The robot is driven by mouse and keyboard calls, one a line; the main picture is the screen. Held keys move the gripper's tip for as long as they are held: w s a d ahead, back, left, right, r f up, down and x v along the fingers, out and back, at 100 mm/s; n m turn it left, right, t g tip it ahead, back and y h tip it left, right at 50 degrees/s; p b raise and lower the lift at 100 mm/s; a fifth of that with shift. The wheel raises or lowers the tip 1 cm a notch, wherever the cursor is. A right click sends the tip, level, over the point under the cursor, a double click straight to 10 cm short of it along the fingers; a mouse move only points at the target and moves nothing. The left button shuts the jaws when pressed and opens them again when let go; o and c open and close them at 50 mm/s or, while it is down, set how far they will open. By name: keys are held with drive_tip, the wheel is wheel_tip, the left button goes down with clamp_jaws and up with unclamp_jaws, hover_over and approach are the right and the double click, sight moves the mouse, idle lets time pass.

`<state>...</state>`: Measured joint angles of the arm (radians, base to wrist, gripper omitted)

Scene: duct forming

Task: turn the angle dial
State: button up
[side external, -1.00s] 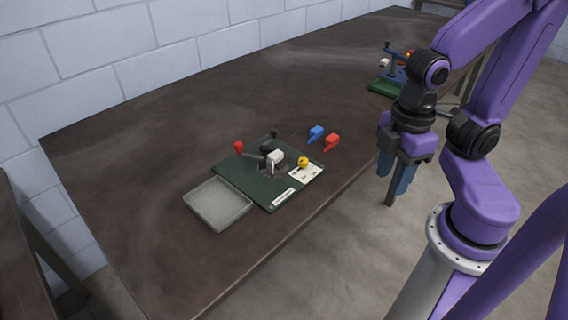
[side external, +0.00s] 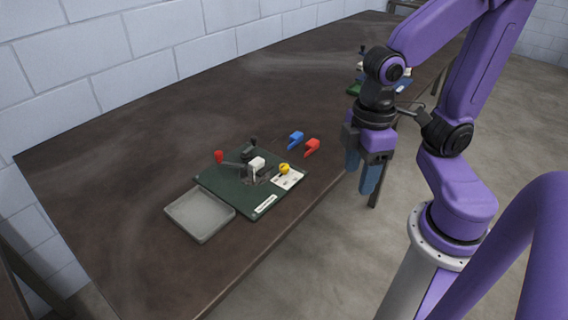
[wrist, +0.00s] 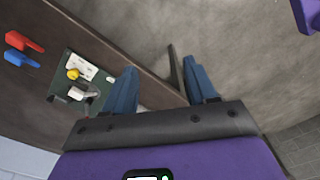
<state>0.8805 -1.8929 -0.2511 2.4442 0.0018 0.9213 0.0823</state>
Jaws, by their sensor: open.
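The yellow dial (side external: 284,169) sits on a white marked plate (side external: 289,180) at the right side of a dark green board (side external: 225,186). The dial also shows in the wrist view (wrist: 73,74), left of my gripper. A white block (side external: 257,164) and a dark post with a red-knobbed lever (side external: 219,157) stand on the same board. My gripper (side external: 362,178) is open and empty, with blue fingers pointing down. It is beyond the table's front edge, right of the board and apart from it. In the wrist view my gripper (wrist: 163,88) has its fingers wide apart.
A shallow grey tray (side external: 200,214) lies left of the board. A blue clip-like piece (side external: 296,138) and a red one (side external: 312,147) lie behind the dial. Another green-based fixture (side external: 354,89) stands farther back, partly hidden by my arm. The table (side external: 130,150) is otherwise largely clear.

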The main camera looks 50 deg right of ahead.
drive_tip(key=w+m, duration=0.6)
drive_tip(key=w, duration=0.3)
drive_tip(key=m, duration=1.4)
hover_over(284, 165)
wheel_tip(284, 165, down, 18)
drive_tip(key=shift+s+f, duration=0.1)
drive_tip(key=c, duration=1.1)
